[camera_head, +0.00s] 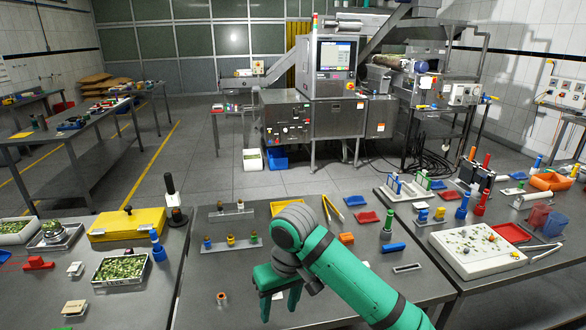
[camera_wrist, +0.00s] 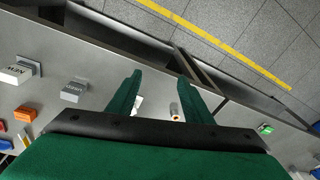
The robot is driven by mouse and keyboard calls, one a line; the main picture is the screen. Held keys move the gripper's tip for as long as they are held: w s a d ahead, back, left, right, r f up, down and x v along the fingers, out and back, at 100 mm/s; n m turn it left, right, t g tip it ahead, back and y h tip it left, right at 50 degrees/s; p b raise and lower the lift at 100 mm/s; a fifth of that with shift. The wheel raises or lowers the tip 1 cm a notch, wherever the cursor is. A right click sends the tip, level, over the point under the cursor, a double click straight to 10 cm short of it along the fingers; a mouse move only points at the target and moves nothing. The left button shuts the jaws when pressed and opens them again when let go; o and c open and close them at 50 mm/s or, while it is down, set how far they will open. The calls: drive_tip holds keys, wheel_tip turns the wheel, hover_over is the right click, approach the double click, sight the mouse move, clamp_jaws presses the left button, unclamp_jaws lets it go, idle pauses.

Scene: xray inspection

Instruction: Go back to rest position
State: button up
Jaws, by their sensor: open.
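My green arm reaches in over the middle table in the head view. My gripper (camera_head: 279,303) points down above the front part of that table, with its two green fingers apart. In the wrist view my gripper (camera_wrist: 158,82) is open, and nothing is held between the fingers. A small orange-ended cylinder (camera_head: 222,298) stands on the table to the left of the gripper. It also shows in the wrist view (camera_wrist: 176,113), close to one finger. A small white piece (camera_head: 277,295) lies partly hidden behind the fingers.
A grey holder (camera_head: 229,244) with several small cylinders stands behind the gripper on the middle table (camera_head: 200,275). A yellow case (camera_head: 128,224) and a tray of green pieces (camera_head: 120,268) are on the left table. A white tray (camera_head: 477,253) is on the right.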

drive_tip(key=w+a+f+m+t+y, duration=0.1)
drive_tip(key=a+t+y, duration=0.35)
drive_tip(key=a, duration=0.65)
drive_tip(key=a+f+m+t+y, duration=0.1)
drive_tip(key=a+m+t+y, duration=0.15)
drive_tip(key=a+y, duration=0.6)
drive_tip(key=s+d+f+m+t+h, duration=0.4)
drive_tip(key=s+d+f+h, duration=0.15)
drive_tip(key=s+f, duration=0.3)
drive_tip(key=s+d+f+m+t+h, duration=0.4)
drive_tip(key=s+d+f+h, duration=0.15)
drive_tip(key=s+f, duration=0.3)
drive_tip(key=s+d+r+n+h, duration=0.1)
drive_tip(key=s+d+n, duration=0.2)
drive_tip(key=s+d, duration=0.3)
drive_tip(key=s+d+r+n+h, duration=0.2)
drive_tip(key=s+d, duration=0.3)
drive_tip(key=s, duration=1)
drive_tip(key=shift+s+d+r+n+h, duration=0.2)
drive_tip(key=shift+s+d+n+h, duration=0.1)
drive_tip(key=shift+d+n, duration=0.15)
drive_tip(key=shift+w, duration=0.1)
